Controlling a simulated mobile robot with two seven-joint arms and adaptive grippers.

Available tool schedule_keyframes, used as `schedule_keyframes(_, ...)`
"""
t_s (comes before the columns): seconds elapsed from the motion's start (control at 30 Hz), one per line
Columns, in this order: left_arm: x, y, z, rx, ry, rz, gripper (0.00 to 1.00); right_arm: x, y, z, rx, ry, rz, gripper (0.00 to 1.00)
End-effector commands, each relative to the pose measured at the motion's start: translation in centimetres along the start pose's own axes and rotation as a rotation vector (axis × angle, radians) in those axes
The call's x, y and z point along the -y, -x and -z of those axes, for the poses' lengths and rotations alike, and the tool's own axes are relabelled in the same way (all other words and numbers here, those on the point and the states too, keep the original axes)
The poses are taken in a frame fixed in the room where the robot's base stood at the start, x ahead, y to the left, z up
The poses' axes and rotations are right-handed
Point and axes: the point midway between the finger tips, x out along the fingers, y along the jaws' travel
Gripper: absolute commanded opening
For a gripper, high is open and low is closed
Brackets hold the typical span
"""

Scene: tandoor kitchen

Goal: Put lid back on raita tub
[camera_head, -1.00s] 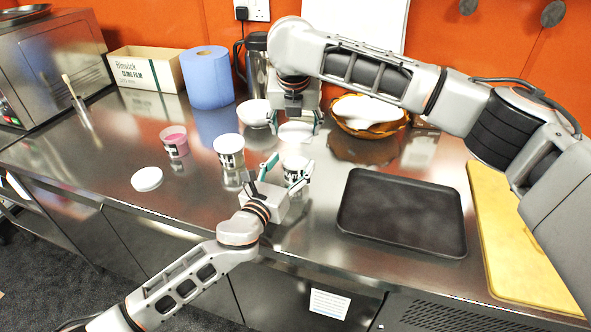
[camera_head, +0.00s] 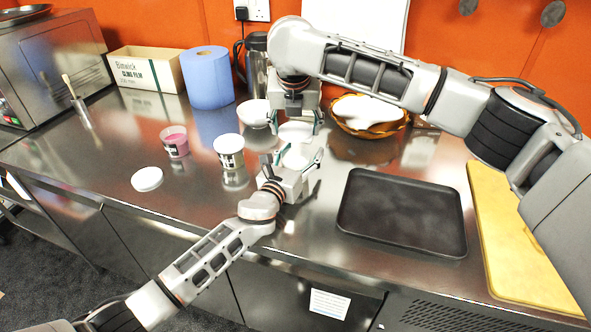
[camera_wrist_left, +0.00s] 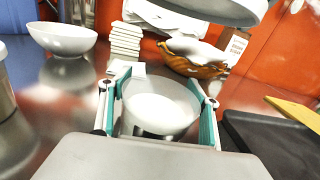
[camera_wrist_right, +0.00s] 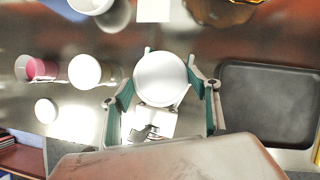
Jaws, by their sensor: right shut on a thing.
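My right gripper (camera_head: 296,122) is shut on a white round lid (camera_wrist_right: 162,78), held level above the counter. The lid also shows overhead in the left wrist view (camera_wrist_left: 225,8). Below it stands an uncovered tub with white contents, the raita tub (camera_wrist_left: 160,105), upright on the counter. My left gripper (camera_head: 290,165) is open, with one finger on each side of this tub, close to its wall. In the head view, the lid and left gripper partly hide the tub. In the right wrist view, the lid covers most of it.
A pink-filled tub (camera_head: 174,141), another white tub (camera_head: 229,152) and a loose white lid (camera_head: 147,179) stand to the left. A white bowl (camera_head: 254,113) and a basket (camera_head: 368,117) are behind. A black tray (camera_head: 402,213) lies to the right, beside a yellow board (camera_head: 515,240).

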Motion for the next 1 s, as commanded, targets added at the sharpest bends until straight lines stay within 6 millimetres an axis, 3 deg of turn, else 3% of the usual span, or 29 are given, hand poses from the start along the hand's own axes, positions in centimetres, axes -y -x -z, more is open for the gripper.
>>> schedule_keyframes(0.03, 0.0, 0.0, 0.0, 0.000, 0.000, 0.000, 0.46, 0.0, 0.0, 0.0, 0.000, 0.000, 0.000, 0.51)
schedule_keyframes(0.2, 0.0, 0.0, 0.0, 0.000, 0.000, 0.000, 0.04, 0.0, 0.0, 0.0, 0.000, 0.000, 0.000, 0.51)
schedule_keyframes(0.63, 0.0, 0.0, 0.0, 0.000, 0.000, 0.000, 0.00, 0.0, -0.2, 0.1, 0.000, 0.000, 0.000, 0.51)
schedule_keyframes(1.0, 0.0, 0.0, 0.0, 0.000, 0.000, 0.000, 0.00, -0.4, -3.7, 2.9, 0.013, -0.001, -0.005, 0.51)
